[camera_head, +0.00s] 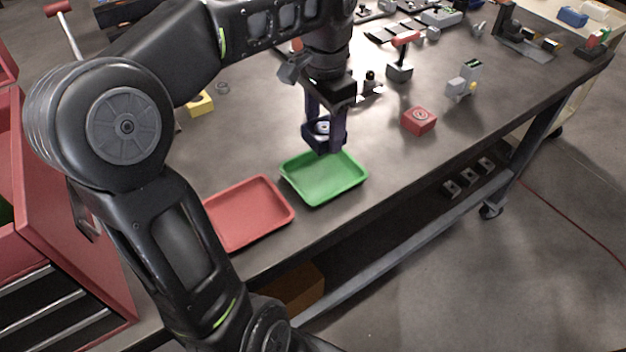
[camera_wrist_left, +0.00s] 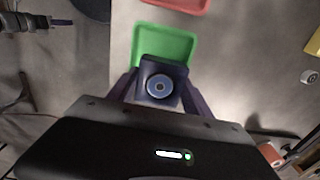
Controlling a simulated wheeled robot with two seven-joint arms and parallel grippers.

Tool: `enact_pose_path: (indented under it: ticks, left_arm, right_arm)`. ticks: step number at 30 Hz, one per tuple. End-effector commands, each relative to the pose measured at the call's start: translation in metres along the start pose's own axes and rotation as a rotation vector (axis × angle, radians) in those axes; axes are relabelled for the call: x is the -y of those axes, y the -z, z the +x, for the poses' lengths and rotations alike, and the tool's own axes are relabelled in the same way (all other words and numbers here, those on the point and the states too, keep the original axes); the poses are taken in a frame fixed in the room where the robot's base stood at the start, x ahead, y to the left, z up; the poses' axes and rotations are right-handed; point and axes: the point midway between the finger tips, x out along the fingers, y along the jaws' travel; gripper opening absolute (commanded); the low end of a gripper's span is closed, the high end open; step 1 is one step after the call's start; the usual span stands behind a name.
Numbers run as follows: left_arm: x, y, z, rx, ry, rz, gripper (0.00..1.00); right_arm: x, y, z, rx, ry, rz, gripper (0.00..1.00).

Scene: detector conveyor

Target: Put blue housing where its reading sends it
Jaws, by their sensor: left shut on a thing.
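The blue housing (camera_head: 318,133) is a dark blue block with a round disc on top. My left gripper (camera_head: 325,140) is shut on it and holds it by the back edge of the green tray (camera_head: 342,196); its height over the table is hard to tell. In the left wrist view the housing (camera_wrist_left: 160,86) sits between the fingers, with the green tray (camera_wrist_left: 150,42) just beyond it. The red tray (camera_head: 250,238) lies to the left of the green one and looks empty. My right gripper is not in view.
A red housing (camera_head: 419,120) lies right of the green tray. A yellow block (camera_head: 200,103) lies at the left behind my arm. Several tools and parts fill the back of the table. A red tool cabinet (camera_head: 70,230) stands at the left.

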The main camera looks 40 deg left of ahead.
Motion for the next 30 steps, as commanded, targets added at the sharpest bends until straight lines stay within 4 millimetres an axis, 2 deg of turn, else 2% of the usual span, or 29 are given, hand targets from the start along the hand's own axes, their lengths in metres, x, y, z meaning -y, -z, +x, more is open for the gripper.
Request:
enact_pose_path:
  ticks: [13,24,30]
  left_arm:
    - [0.0,-0.001,0.004,0.004,-0.001,-0.019,0.0]
    - [0.0,-0.001,0.058,0.005,-0.002,-0.018,0.0]
    - [0.0,-0.001,0.062,0.002,0.0,-0.018,0.0]
  right_arm:
    - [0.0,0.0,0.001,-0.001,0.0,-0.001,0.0]
    - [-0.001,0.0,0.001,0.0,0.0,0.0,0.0]
    - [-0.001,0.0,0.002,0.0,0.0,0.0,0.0]
